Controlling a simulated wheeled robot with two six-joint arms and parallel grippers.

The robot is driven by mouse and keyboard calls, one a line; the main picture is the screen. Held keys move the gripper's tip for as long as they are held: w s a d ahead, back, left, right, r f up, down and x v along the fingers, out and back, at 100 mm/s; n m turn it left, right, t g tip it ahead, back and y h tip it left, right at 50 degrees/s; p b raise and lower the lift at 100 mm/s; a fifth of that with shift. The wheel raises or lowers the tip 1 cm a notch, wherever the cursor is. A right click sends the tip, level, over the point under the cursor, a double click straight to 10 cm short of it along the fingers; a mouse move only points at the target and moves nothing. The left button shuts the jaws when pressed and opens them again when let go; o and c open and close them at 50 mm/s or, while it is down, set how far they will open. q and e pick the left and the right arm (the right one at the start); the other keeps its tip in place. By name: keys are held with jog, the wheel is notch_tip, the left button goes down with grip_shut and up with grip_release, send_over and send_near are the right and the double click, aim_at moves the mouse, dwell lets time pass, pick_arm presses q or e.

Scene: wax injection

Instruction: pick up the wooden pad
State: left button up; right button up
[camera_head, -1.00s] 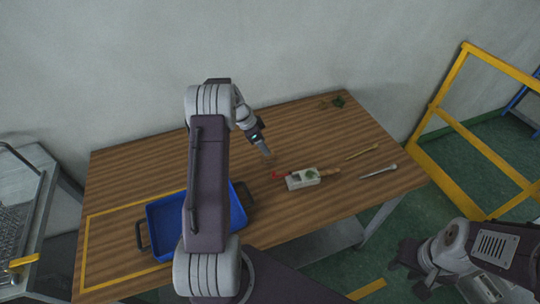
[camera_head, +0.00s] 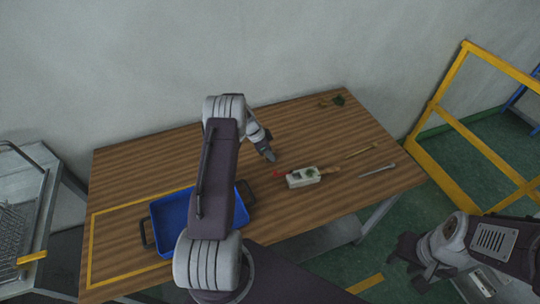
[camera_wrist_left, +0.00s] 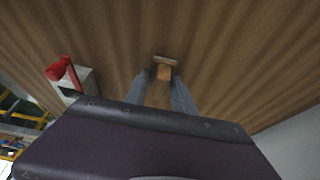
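The wooden pad (camera_wrist_left: 164,72) looks like a small tan-brown piece on the tabletop in the left wrist view, just beyond and between the fingertips. In the head view I cannot make it out near my left gripper (camera_head: 269,156), which points down over the table's middle. In the left wrist view the left gripper (camera_wrist_left: 161,92) has its two grey fingers apart with nothing seen held between them. My right gripper (camera_head: 413,264) is off the table at the lower right, and its finger gap is unclear.
The wooden table (camera_head: 330,125) holds a blue tray (camera_head: 173,213), a white block (camera_head: 303,178) with a red-ended tool, two thin rods (camera_head: 377,171) and a small green item (camera_head: 339,100). A yellow frame (camera_head: 450,120) stands at the right.

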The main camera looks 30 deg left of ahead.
pick_arm(q)
grip_shut()
jog(key=shift+a+r, duration=0.1)
jog(key=shift+r, duration=0.1)
jog(key=r, duration=0.1)
jog(key=r+b, duration=0.1)
jog(key=r, duration=0.1)
jog(key=shift+w+d+r, duration=0.3)
jog(key=shift+d+r, duration=0.05)
jog(key=shift+r, duration=0.05)
jog(key=w+d+r+b, duration=0.2)
jog(key=w+d+r, duration=0.3)
jog(key=d, duration=0.4)
jog(key=shift+w+d+r, duration=0.15)
jog(key=shift+d+r, duration=0.1)
jog(key=shift+r, duration=0.6)
jog(key=shift+o, duration=1.1)
grip_release()
grip_shut()
